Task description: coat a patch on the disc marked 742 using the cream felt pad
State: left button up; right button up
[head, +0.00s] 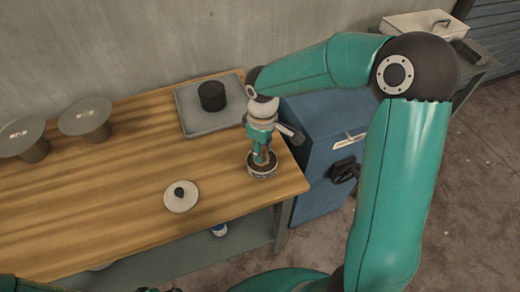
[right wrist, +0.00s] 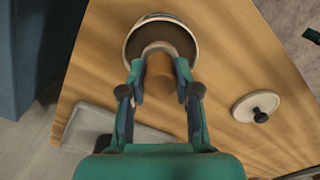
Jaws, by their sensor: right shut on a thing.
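My right gripper (head: 262,157) points down over a small bowl (head: 262,175) near the table's front right corner. In the right wrist view the gripper (right wrist: 160,85) is shut on a brown, upright handle (right wrist: 160,66). A pale cream end (right wrist: 159,47), likely the felt pad, shows at its far end, at or just above the dark brown content of the bowl (right wrist: 134,32); I cannot tell if they touch. Two grey-green discs, one (head: 85,116) and another (head: 20,135) farther left, stand on short pedestals. Their markings are too small to read.
A cream lid-like disc with a black knob (head: 181,197) lies left of the bowl. A grey tray (head: 190,118) holding a black cylinder (head: 212,96) is behind. A blue cabinet (head: 325,150) stands right of the table.

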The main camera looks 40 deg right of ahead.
jog(key=shift+r+p, duration=2.7)
jog(key=shift+r, duration=0.8)
jog(key=shift+f, duration=0.1)
